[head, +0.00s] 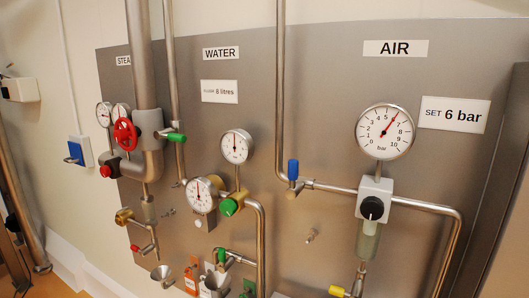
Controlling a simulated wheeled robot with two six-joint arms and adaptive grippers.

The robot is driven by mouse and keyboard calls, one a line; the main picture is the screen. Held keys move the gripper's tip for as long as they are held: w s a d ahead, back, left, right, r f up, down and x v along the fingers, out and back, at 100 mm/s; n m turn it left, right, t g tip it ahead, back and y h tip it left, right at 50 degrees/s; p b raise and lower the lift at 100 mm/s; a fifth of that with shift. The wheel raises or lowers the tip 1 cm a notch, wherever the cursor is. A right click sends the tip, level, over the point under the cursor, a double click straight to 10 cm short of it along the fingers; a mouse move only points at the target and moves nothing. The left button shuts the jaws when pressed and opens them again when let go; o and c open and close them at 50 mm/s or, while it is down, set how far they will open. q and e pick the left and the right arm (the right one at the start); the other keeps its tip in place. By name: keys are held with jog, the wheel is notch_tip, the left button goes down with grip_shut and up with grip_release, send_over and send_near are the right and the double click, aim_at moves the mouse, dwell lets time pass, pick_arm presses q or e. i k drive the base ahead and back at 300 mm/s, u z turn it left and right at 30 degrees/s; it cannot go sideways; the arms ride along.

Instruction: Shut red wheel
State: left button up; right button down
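The red wheel (125,134) is a spoked handwheel on the steam pipework at the left of the panel, under the partly cut-off STEAM label (124,61). It faces outward beside a grey valve body (149,128) on the thick vertical pipe. I cannot tell from its look how far it is turned. Two small gauges sit just behind and above it; the left gauge (104,115) is clear, the other is partly hidden by the wheel. A smaller red knob (106,171) is below it. Neither of my grippers is in view.
Water gauges (236,146), a green-handled valve (172,137) and a green knob (230,207) lie right of the wheel. The air gauge (385,131) and black knob (373,208) are far right. A blue wall switch (76,153) is left of the panel. Small containers stand low.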

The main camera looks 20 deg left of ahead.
aim_at(123, 134)
jog(key=u, duration=1.8)
jog(key=i, duration=0.7)
jog(key=z, duration=0.15)
